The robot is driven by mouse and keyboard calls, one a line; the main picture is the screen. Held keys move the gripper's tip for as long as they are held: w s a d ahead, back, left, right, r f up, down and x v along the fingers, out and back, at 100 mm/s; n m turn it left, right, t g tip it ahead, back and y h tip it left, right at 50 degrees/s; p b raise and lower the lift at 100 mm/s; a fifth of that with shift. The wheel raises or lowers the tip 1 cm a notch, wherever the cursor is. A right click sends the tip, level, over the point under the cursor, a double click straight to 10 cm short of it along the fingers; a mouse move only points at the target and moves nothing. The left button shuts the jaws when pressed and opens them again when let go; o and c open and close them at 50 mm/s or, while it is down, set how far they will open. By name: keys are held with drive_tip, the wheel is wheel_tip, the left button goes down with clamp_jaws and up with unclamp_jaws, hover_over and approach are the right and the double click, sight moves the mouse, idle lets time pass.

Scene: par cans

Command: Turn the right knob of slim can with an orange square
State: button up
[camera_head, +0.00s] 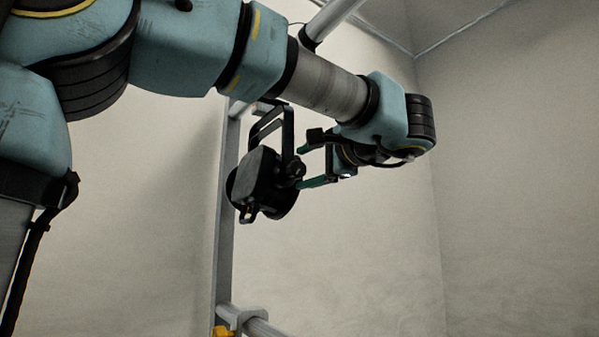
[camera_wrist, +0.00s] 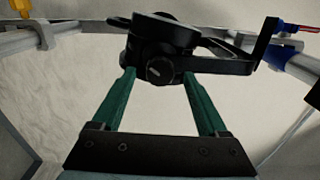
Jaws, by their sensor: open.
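The slim can (camera_head: 259,180) is black and hangs by its bracket from the metal frame in the head view. It also shows at the top of the wrist view (camera_wrist: 165,35). A round black knob (camera_head: 295,170) sits on its right side; in the wrist view the knob (camera_wrist: 160,70) faces me. My gripper (camera_head: 303,167) is open beside the knob. In the wrist view its green fingertips (camera_wrist: 159,72) stand left and right of the knob, with gaps visible on both sides. I cannot see an orange square on the can.
A metal post (camera_head: 226,230) stands behind the can, with a lower pipe (camera_head: 262,326) and a yellow clamp part (camera_head: 222,331) at the bottom. The can's black bracket (camera_head: 287,128) rises above it. Pale walls lie behind; the space below my gripper is clear.

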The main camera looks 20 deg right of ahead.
drive_tip(key=s+d, duration=0.1)
drive_tip(key=s, duration=0.6)
drive_tip(key=shift+s+d+b, duration=0.25)
drive_tip(key=shift+s+b, duration=0.15)
drive_tip(key=shift+b, duration=0.05)
drive_tip(key=w+a+f+g+p, duration=0.1)
drive_tip(key=w+a+f+g, duration=0.3)
drive_tip(key=f, duration=0.4)
drive_tip(key=w+a+f+g+y+p, duration=0.1)
drive_tip(key=w+a+f, duration=0.2)
drive_tip(key=w+f, duration=0.35)
drive_tip(key=w+a+f+g+p, duration=0.2)
drive_tip(key=w+a+f+g, duration=0.15)
drive_tip(key=f, duration=0.45)
drive_tip(key=s+a+f+n+g+h+p, duration=0.2)
drive_tip(key=a+f+n, duration=0.5)
drive_tip(key=a+f, duration=0.4)
drive_tip(key=s+a+f+n+g+h+p, duration=0.2)
drive_tip(key=s+a+f+n+g+p, duration=0.1)
drive_tip(key=a+f+n, duration=0.5)
wheel_tip(320, 180, down, 4)
drive_tip(key=s+a+g, duration=0.1)
drive_tip(key=a+g, duration=0.1)
drive_tip(key=shift+s+a+r+h, duration=0.2)
drive_tip(key=shift+s+a+h, duration=0.1)
drive_tip(key=shift+a, duration=0.1)
drive_tip(key=shift+g, duration=0.25)
